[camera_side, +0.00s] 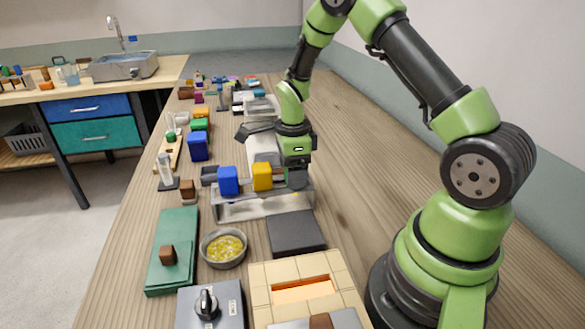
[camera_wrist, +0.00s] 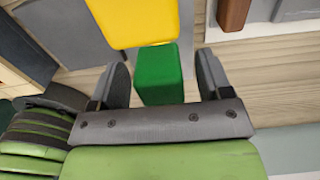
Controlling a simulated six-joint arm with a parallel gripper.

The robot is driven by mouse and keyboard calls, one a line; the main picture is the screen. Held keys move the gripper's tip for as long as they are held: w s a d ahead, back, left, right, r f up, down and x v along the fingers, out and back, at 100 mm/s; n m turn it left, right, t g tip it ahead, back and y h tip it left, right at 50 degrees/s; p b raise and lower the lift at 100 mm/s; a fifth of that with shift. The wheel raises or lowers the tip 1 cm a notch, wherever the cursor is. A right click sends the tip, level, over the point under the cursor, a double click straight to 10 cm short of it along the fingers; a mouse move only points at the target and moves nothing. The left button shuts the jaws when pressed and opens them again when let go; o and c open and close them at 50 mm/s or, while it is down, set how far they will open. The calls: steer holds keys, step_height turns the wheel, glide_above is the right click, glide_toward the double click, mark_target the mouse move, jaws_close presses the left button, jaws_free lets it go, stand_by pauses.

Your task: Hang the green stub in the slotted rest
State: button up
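A green stub (camera_wrist: 160,78) shows in the wrist view between the two dark fingers of my gripper (camera_wrist: 163,64). Narrow gaps show on both sides of it, so the fingers are apart and not visibly touching it. A yellow block (camera_wrist: 140,20) stands just beyond the stub. In the side view my gripper (camera_side: 298,178) is low at the right end of a pale metal rack (camera_side: 265,207), beside the yellow block (camera_side: 262,177) and a blue block (camera_side: 228,181). I cannot tell for certain whether this rack is the slotted rest.
In the side view a dark slab (camera_side: 296,234) lies in front of the rack. Bare table lies right of the rack.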

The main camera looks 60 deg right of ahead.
step_height(320, 180, up, 10)
steer(key=shift+f, duration=0.25)
steer(key=s+a+r+n+t, duration=0.2)
steer(key=s+a+r+n, duration=0.15)
steer(key=r+n, duration=0.2)
steer(key=s+a+r+n+t, duration=0.2)
steer(key=s+a+r+n, duration=0.15)
steer(key=r+n, duration=0.2)
steer(key=s+a+r+n+t+y, duration=0.1)
steer(key=s+a+n, duration=0.2)
steer(key=s+n, duration=0.2)
steer(key=s+a+r+n+t+y, duration=0.1)
steer(key=s+a+r+n+t, duration=0.1)
steer(key=n, duration=0.5)
steer(key=shift+s+a+r, duration=0.25)
steer(key=shift+s+a, duration=0.45)
steer(key=shift+s, duration=0.7)
